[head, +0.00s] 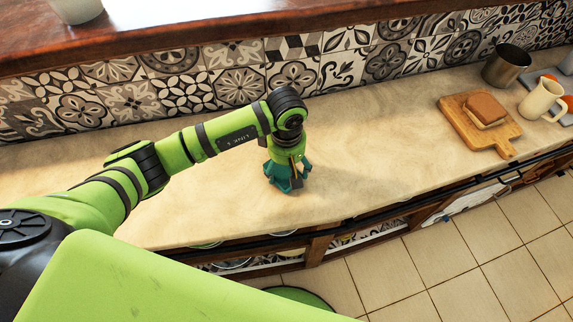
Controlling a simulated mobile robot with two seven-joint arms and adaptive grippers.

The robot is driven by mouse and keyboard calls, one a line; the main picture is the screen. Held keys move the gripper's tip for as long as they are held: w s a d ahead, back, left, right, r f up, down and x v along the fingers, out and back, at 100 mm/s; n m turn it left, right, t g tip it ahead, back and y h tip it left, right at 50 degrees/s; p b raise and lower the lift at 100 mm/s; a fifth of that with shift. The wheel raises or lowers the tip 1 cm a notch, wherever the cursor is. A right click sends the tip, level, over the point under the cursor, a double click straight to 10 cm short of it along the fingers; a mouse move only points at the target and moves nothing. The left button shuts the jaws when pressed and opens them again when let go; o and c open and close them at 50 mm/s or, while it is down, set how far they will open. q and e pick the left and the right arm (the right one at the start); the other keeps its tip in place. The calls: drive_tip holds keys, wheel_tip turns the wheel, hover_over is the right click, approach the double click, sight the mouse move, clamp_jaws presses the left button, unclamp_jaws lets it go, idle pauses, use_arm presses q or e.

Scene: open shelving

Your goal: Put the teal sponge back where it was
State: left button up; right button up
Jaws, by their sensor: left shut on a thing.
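My left gripper (287,182) reaches down to the beige counter (365,155) near its middle. It is shut on the teal sponge (284,179), which shows between and around the fingers, partly hidden by them. The sponge is at or just above the counter top; I cannot tell whether it touches. My right gripper is not in view.
A wooden board (497,138) with a sandwich (486,108) lies on the right. A metal cup (506,66) and a cream mug (542,100) stand beyond it. A tiled wall (235,85) backs the counter. A dark rail runs along the front edge. The counter around the gripper is clear.

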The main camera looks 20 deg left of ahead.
use_arm(q)
drive_tip(key=o, duration=0.9)
drive_tip(key=shift+r, duration=0.1)
drive_tip(key=shift+r+b, duration=1.85)
drive_tip(key=shift+r, duration=4.2)
